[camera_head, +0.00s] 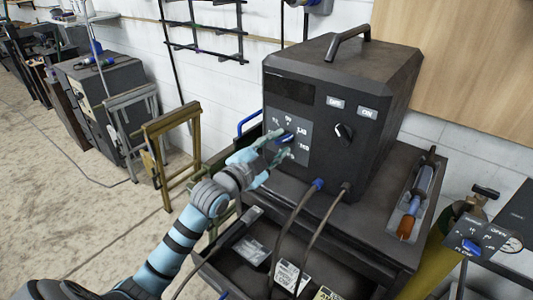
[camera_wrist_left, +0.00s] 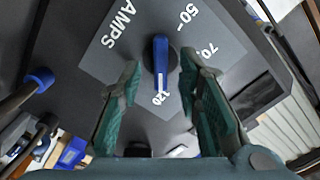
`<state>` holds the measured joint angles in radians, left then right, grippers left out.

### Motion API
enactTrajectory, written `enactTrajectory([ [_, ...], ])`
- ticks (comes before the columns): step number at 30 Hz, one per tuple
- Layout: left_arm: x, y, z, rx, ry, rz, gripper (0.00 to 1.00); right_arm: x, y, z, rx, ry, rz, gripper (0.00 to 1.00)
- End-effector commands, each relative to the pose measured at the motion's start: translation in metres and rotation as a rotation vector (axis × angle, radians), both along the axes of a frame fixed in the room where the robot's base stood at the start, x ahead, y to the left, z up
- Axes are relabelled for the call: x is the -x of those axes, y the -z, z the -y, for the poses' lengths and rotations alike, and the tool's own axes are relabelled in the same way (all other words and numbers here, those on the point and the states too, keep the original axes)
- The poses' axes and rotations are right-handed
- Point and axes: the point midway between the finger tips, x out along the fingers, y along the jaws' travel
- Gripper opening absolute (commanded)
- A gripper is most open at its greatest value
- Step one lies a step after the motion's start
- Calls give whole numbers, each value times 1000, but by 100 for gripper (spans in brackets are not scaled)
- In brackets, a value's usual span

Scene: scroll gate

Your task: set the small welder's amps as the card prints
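The small welder (camera_head: 330,110) is a dark box with a top handle on a cart. Its front has a blue amps knob (camera_head: 286,137) on a grey dial plate. In the left wrist view the blue knob (camera_wrist_left: 160,60) stands between numbers reading 50, 70 and 120, with AMPS at the side. Its lower end in that view lies by the 120. My left gripper (camera_head: 280,144) is at the dial, its green fingers (camera_wrist_left: 160,70) apart on either side of the knob; contact is not clear. Printed cards (camera_head: 290,275) lie in the cart's open drawer, unreadable here. My right gripper is out of view.
A black switch (camera_head: 343,133) marked OFF and ON sits right of the dial. Two cables with plugs (camera_head: 318,184) run from the welder's front down past the drawer. A torch-like tool lies in a tray (camera_head: 415,200). A gas cylinder (camera_head: 445,240) stands at right.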

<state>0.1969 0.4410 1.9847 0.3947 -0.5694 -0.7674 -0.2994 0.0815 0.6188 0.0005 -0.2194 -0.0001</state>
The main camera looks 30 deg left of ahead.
Motion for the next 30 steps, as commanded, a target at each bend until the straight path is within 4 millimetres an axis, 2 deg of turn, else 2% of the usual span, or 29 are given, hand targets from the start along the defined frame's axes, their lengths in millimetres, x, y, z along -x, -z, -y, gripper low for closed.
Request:
enactTrajectory([
  [6, 61, 2, -7, -14, 6, -5, 31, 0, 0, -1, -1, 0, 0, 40],
  [9, 84, 1, -10, -14, 8, -5, 31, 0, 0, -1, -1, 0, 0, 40],
  [12, 97, 2, -13, -12, 2, -5, 31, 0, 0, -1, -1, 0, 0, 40],
  [17, 105, 0, -14, -4, 3, 0, 31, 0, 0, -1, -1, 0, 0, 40],
  [30, 105, 0, -14, -1, 1, 0, 31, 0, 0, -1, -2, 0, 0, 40],
])
